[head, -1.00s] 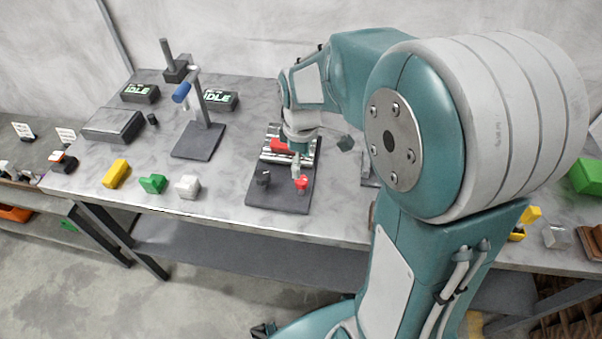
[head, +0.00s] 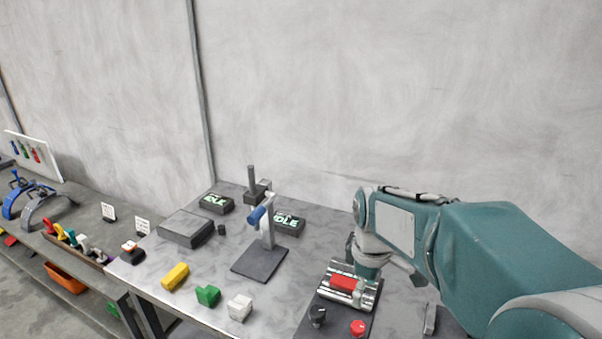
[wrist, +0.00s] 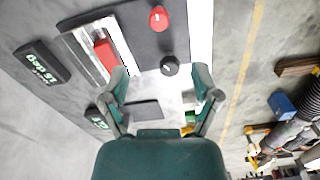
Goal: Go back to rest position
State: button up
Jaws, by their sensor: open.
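My gripper (wrist: 162,90) is open in the wrist view, with its two fingers apart and nothing between them that it holds. In the head view the arm's wrist is above the twin-barrel fixture, and the fingers are mostly hidden. The fixture has shiny metal barrels (head: 368,294) with a red block (head: 345,283) between them on a dark base plate (head: 335,322). A black knob (head: 317,316) and a red knob (head: 358,327) stand at the front of the plate. The wrist view also shows the red block (wrist: 105,56), the red knob (wrist: 158,18) and the black knob (wrist: 169,66).
Yellow (head: 175,276), green (head: 208,295) and white (head: 240,308) blocks lie along the table's front edge. A stand with a blue handle (head: 258,214) rises left of the fixture. Displays reading IDLE (head: 287,223) sit behind it. A side shelf (head: 70,222) holds tools.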

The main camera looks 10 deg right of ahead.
jog(key=s+a+r+m+t, duration=0.1)
jog(key=s+r+m+t, duration=0.1)
jog(key=s+m, duration=0.3)
jog(key=s+r+m+t, duration=0.3)
jog(key=s+m, duration=0.2)
jog(key=s, duration=0.5)
jog(key=shift+s+a+r, duration=0.2)
jog(key=shift+a+r, duration=0.05)
jog(key=shift+a, duration=0.1)
